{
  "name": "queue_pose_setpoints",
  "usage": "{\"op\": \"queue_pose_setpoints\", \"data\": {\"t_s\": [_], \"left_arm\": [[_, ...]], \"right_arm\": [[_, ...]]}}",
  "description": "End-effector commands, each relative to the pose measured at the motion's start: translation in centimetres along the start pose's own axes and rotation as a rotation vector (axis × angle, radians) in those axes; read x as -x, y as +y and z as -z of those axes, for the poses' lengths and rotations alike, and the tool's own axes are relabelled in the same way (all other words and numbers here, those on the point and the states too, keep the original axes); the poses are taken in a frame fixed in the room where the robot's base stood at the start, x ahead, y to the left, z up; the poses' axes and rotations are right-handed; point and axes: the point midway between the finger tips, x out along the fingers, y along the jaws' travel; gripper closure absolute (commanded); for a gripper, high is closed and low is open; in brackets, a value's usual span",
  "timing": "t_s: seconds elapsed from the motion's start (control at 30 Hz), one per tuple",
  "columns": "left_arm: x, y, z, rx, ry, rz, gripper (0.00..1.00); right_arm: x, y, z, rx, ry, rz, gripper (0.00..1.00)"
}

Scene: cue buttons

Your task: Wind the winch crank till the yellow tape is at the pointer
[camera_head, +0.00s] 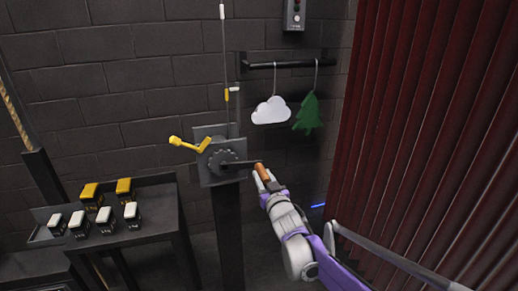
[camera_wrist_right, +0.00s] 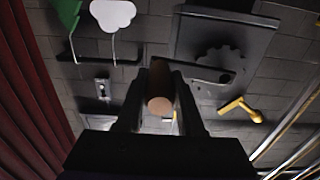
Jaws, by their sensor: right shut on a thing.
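The winch, with a dark toothed wheel (camera_head: 222,162) on a grey plate, stands on a post in the middle of the head view. Its crank arm points right to a brown handle (camera_head: 262,171). My right gripper (camera_head: 266,177) is shut on this handle. In the right wrist view the handle (camera_wrist_right: 160,92) sits between the two fingers. The yellow tape (camera_head: 227,95) is on the thin line above the winch. A small white piece (camera_head: 235,89), perhaps the pointer, is beside it, slightly higher; their exact alignment is too small to tell. My left gripper is not in view.
A yellow lever (camera_head: 190,144) sticks out left of the winch. A white cloud (camera_head: 271,111) and green tree (camera_head: 308,115) hang from a rail. A red curtain (camera_head: 425,120) fills the right.

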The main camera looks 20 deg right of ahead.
Motion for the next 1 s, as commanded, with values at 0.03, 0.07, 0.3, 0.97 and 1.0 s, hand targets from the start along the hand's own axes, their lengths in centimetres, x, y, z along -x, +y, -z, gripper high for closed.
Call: {"op": "queue_pose_setpoints", "data": {"t_s": [0.03, 0.07, 0.3, 0.97, 1.0], "left_arm": [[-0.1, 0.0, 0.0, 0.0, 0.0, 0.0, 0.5], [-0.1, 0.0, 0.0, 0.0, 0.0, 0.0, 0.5], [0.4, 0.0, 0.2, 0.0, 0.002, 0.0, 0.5], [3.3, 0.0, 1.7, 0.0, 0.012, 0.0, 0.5], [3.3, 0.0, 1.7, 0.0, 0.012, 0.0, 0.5]], "right_arm": [[-0.1, 0.4, -0.1, 0.0, -0.001, -0.006, 1.0], [-0.1, 0.4, -0.1, 0.0, -0.001, -0.006, 1.0], [-0.1, 0.3, 0.6, 0.0, -0.001, -0.006, 1.0], [-0.2, -0.6, 4.6, 0.0, 0.0, -0.003, 0.25], [-0.2, -0.6, 4.6, 0.0, 0.0, -0.002, 0.25]]}}
